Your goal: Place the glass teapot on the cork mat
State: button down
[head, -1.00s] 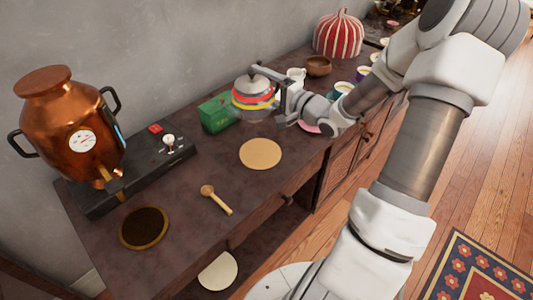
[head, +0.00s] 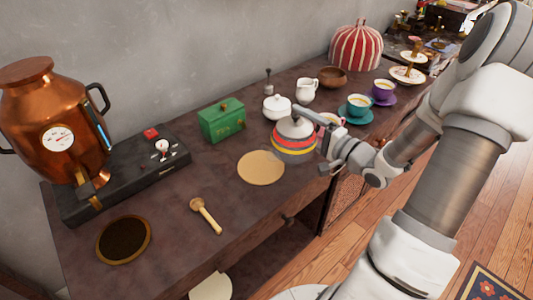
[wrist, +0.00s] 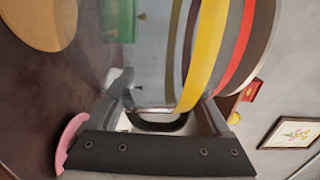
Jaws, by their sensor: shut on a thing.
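The glass teapot (head: 294,139), with yellow, red and grey bands and a pale lid, is upright just right of the round cork mat (head: 259,168). Its clear lower part comes close to the mat's right edge in the picture; I cannot tell its exact height above the counter. My gripper (head: 322,140) is shut on the teapot's handle side, to its right. In the wrist view the banded teapot (wrist: 207,50) fills the middle beyond my jaws (wrist: 168,112), and the bare mat (wrist: 38,20) shows at top left. The handle is partly hidden by the jaws.
A green box (head: 221,120) and a white lidded pot (head: 277,107) stand behind. A wooden spoon (head: 206,216) lies in front left of the mat. A teal cup (head: 358,104) and a purple cup (head: 383,91) stand to the right. The counter around the mat is mostly clear.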

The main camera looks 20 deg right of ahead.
jog(key=w+a+f+b, duration=0.1)
jog(key=w+a+f, duration=0.1)
jog(key=w+a+f+b, duration=0.1)
jog(key=w+f, duration=0.1)
jog(key=w, duration=0.1)
jog(key=w+a+f+b, duration=0.1)
jog(key=w+a+f, duration=0.1)
jog(key=w, duration=0.1)
jog(key=shift+w+a+b, duration=0.2)
jog(key=shift+a+b, duration=0.1)
jog(key=shift+a, duration=0.05)
jog(key=shift+f+b, duration=0.95)
jog(key=shift+f, duration=1.05)
jog(key=shift+f, duration=0.1)
grip_release()
jog(key=shift+f, duration=0.1)
jog(key=shift+r, duration=0.25)
jog(key=p+v, duration=0.2)
jog(key=v, duration=1)
jog(key=shift+p, duration=0.35)
